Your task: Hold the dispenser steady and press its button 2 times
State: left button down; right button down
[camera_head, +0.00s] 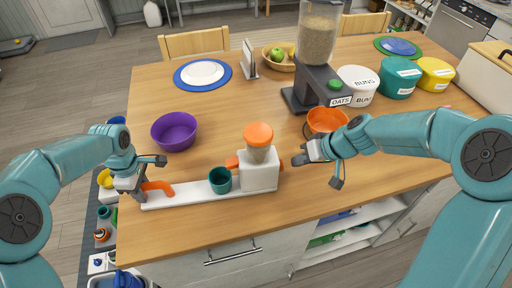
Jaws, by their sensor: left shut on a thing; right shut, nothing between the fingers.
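A white dispenser (259,171) with an orange lid (258,134) stands upright at the right end of a long white base (190,192) near the table's front edge. A small orange part (232,162) sticks out on its left side, and another (280,164) shows on its right. A dark green cup (220,180) stands on the base beside it. My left gripper (140,190) is shut on the orange handle (160,187) at the base's left end. My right gripper (301,157) is shut and empty, close to the dispenser's right side; whether it touches cannot be told.
A purple bowl (174,132) stands behind the base. An orange bowl (326,121) stands behind my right gripper. A tall grain dispenser (317,40) with a green button (335,85), several labelled canisters (398,79) and a wooden bowl (275,64) stand further back. The table's middle is clear.

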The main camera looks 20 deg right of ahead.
pick_arm(q)
jog(key=shift+s+f, duration=0.15)
jog(key=shift+f, duration=0.15)
pick_arm(e)
jog(key=shift+a, duration=1.15)
